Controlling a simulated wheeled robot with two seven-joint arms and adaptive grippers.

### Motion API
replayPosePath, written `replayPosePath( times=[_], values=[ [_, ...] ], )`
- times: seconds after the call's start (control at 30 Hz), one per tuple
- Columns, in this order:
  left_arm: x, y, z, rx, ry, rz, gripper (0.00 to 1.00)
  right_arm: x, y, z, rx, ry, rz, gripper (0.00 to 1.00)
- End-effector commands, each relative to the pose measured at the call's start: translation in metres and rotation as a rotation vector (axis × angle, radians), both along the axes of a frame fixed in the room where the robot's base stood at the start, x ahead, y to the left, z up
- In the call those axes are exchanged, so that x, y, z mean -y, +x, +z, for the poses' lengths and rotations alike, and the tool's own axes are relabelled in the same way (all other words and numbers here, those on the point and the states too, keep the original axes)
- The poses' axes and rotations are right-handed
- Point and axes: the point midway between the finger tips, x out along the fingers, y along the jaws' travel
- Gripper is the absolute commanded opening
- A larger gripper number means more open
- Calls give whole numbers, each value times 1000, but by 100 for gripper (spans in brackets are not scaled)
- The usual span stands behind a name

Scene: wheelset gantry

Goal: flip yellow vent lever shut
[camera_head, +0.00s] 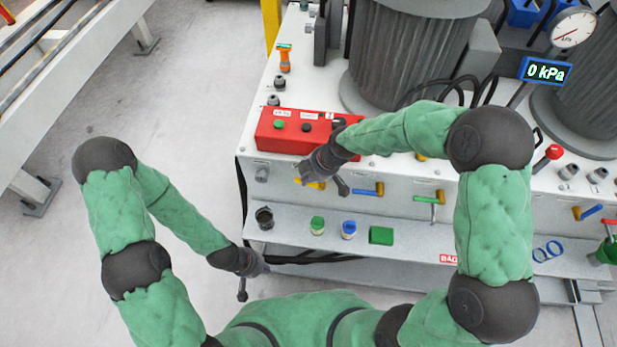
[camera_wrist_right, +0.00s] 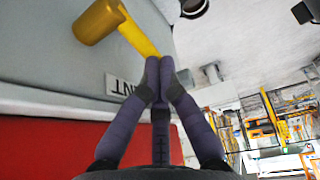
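The yellow vent lever (camera_wrist_right: 132,30) shows large in the right wrist view, with its thick hub at upper left and its thin handle running down to the right. A partly hidden label ending in "NT" (camera_wrist_right: 120,84) is beside it. My right gripper (camera_wrist_right: 160,62) has its fingertips together at the handle's free end, touching it or just in front; I cannot tell which. In the head view, the yellow lever (camera_head: 316,185) is partly hidden by my right gripper (camera_head: 303,177). My left gripper (camera_head: 262,268) is low, left of the bench shelf, away from the lever; its fingers are unclear.
A red control box (camera_head: 290,133) sits just behind the lever. A blue-handled lever (camera_head: 366,191) and a green-handled lever (camera_head: 428,199) are to the right. Several small items, including a green block (camera_head: 381,235), stand on the lower shelf (camera_head: 410,238). The gauge display (camera_head: 545,71) reads 0 kPa.

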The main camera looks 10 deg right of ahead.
Motion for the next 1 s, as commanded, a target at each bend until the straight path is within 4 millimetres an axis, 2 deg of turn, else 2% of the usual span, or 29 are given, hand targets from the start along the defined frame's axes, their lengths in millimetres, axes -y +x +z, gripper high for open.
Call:
replayPosePath(
  times=[0.27, 0.73, 0.83, 1.0],
  values=[
    [0, 0, 2, 0, 0, 0, 0, 0, 0, 1, -2, -4, 0, 0],
    [0, 0, 50, 0, 0, 0, 0, -8, 2, -4, -33, -111, 2, 0],
    [0, 0, 47, 0, 0, 0, 0, -13, 3, -14, -33, -111, 1, 0],
    [0, 0, 46, 0, 0, 0, 0, -15, 4, -18, -31, -110, 0, 0]
  ],
)
